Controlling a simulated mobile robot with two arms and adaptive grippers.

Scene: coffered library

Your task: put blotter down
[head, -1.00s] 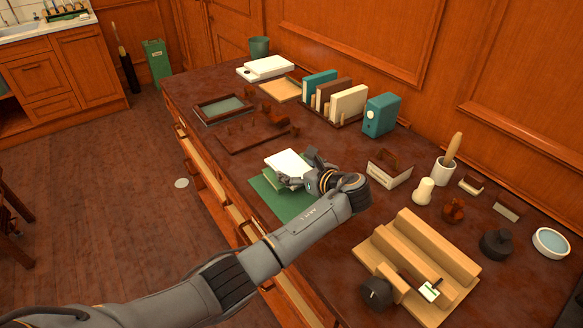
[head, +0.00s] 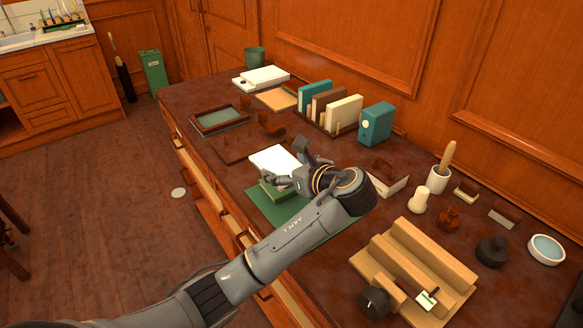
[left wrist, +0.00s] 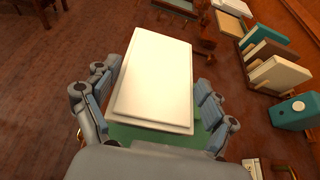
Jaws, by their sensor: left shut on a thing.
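A pale, flat slab (head: 274,159), which I take to be the blotter, is held by my left gripper (head: 298,172). In the left wrist view the slab (left wrist: 155,75) lies between the two blue-grey finger pairs (left wrist: 150,105), with a second pale layer along its edges. The left gripper is shut on it. In the head view a small green block (head: 274,191) shows below the slab, over a flat green mat (head: 275,208) on the desk. My arm covers part of the mat. The slab's underside is hidden, so I cannot tell whether it touches the green block. My right gripper is not in view.
The brown desk (head: 345,148) holds a wooden frame tray (head: 220,119), upright books (head: 343,113), a teal box file (head: 376,123) and a stepped wooden stand (head: 425,262). A white pot (head: 438,180) stands at the right.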

